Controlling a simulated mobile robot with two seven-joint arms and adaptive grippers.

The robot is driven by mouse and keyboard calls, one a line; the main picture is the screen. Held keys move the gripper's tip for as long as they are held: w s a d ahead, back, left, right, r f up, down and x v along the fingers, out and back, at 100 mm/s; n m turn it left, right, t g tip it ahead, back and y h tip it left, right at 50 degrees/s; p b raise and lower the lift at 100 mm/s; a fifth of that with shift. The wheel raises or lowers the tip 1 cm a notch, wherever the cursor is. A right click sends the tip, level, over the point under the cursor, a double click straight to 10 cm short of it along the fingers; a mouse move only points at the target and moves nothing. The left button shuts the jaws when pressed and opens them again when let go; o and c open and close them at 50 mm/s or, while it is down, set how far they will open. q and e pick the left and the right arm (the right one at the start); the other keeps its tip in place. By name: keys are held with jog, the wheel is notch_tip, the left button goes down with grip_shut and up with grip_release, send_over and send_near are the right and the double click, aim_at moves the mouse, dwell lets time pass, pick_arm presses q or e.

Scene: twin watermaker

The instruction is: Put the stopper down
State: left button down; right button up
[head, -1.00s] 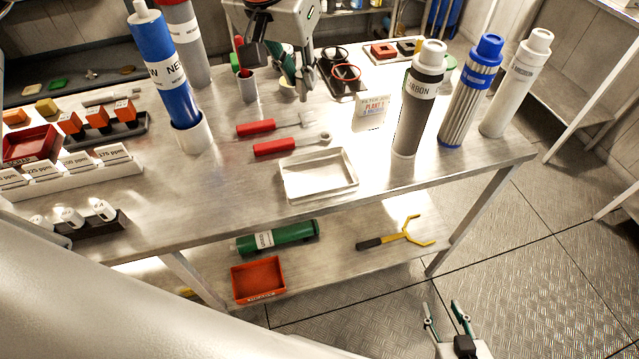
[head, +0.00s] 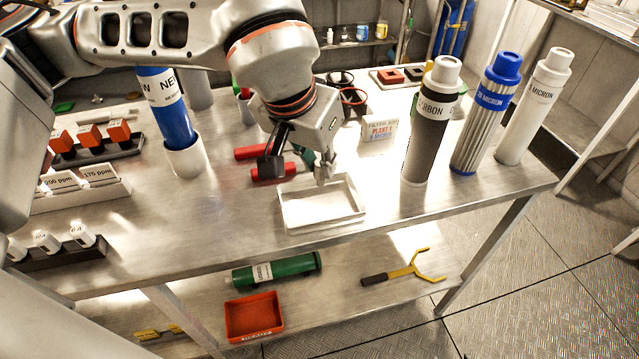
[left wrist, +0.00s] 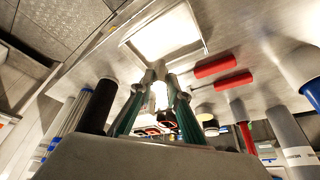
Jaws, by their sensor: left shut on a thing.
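My left gripper (head: 323,176) points down over the back part of a shallow white tray (head: 292,216) on the bench. In the left wrist view its fingers (left wrist: 160,84) are closed on a small pale thing, the stopper (left wrist: 159,95), between the fingertips. The stopper is mostly hidden by the fingers, and I cannot make it out in the head view. The tray also shows bright in the left wrist view (left wrist: 165,36), just beyond the fingertips. I cannot tell whether the stopper touches it. My right gripper is not in view.
Red-handled tools (head: 268,172) lie behind the tray, partly hidden by my gripper. A carbon cartridge (head: 417,150) and two other tall cartridges stand to the right. A blue cylinder (head: 174,120) stands in a white cup (head: 186,158) on the left. The bench front edge is close to the tray.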

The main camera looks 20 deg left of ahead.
aim_at(319, 185)
pick_arm(q)
jog(key=shift+f, duration=0.7)
jog(key=shift+f+b, duration=0.3)
jog(key=shift+f, duration=1.7)
jog(key=shift+f, duration=0.2)
jog(key=c, duration=1.9)
grip_release()
jog(key=shift+r, duration=0.1)
